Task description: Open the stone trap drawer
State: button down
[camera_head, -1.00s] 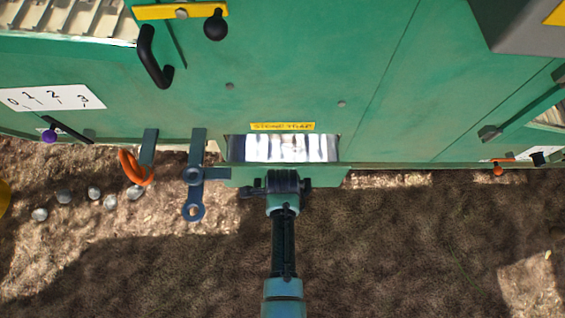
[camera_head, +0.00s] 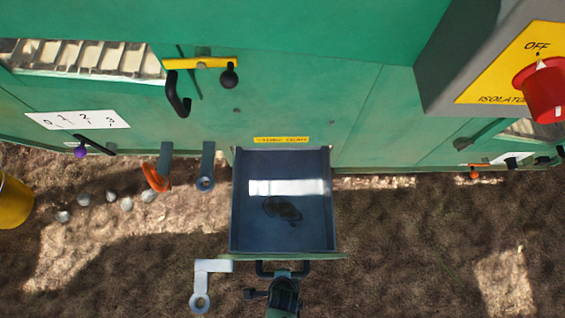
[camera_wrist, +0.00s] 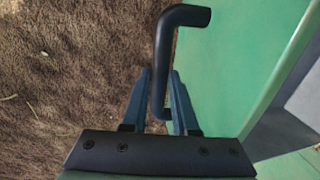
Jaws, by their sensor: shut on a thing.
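The stone trap drawer (camera_head: 284,235) is pulled out from the green machine below its yellow label (camera_head: 281,140). Its dark metal inside shows from above, with a bright patch of light and a dark shape that may be a shadow. My gripper (camera_head: 280,272) is at the drawer's front, shut on the black bar handle (camera_head: 262,268). In the wrist view, the handle (camera_wrist: 160,65) passes between the two blue fingers of my gripper (camera_wrist: 160,97), beside the green drawer front (camera_wrist: 225,70).
A pale latch arm (camera_head: 205,283) sticks out left of the drawer front. A grey bracket (camera_head: 206,168) and an orange hook (camera_head: 155,177) hang from the machine. Several stones (camera_head: 126,204) and a yellow bucket (camera_head: 12,203) are on the ground. A red isolator knob (camera_head: 546,88) is upper right.

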jog(key=shift+s+f, duration=0.1)
jog(key=shift+s, duration=0.25)
jog(key=c, duration=0.7)
grip_release()
jog(key=shift+w, duration=0.1)
jog(key=r+p, duration=0.2)
jog(key=r, duration=0.2)
jog(key=s+r+p, duration=0.1)
jog(key=r+p, duration=0.2)
jog(key=r, duration=0.1)
jog(key=s+r+p, duration=0.1)
jog(key=r+p, duration=0.1)
jog(key=r, duration=0.2)
jog(key=shift+s+r+p, duration=0.25)
jog(key=shift+r+p, duration=0.1)
jog(key=shift+r, duration=0.05)
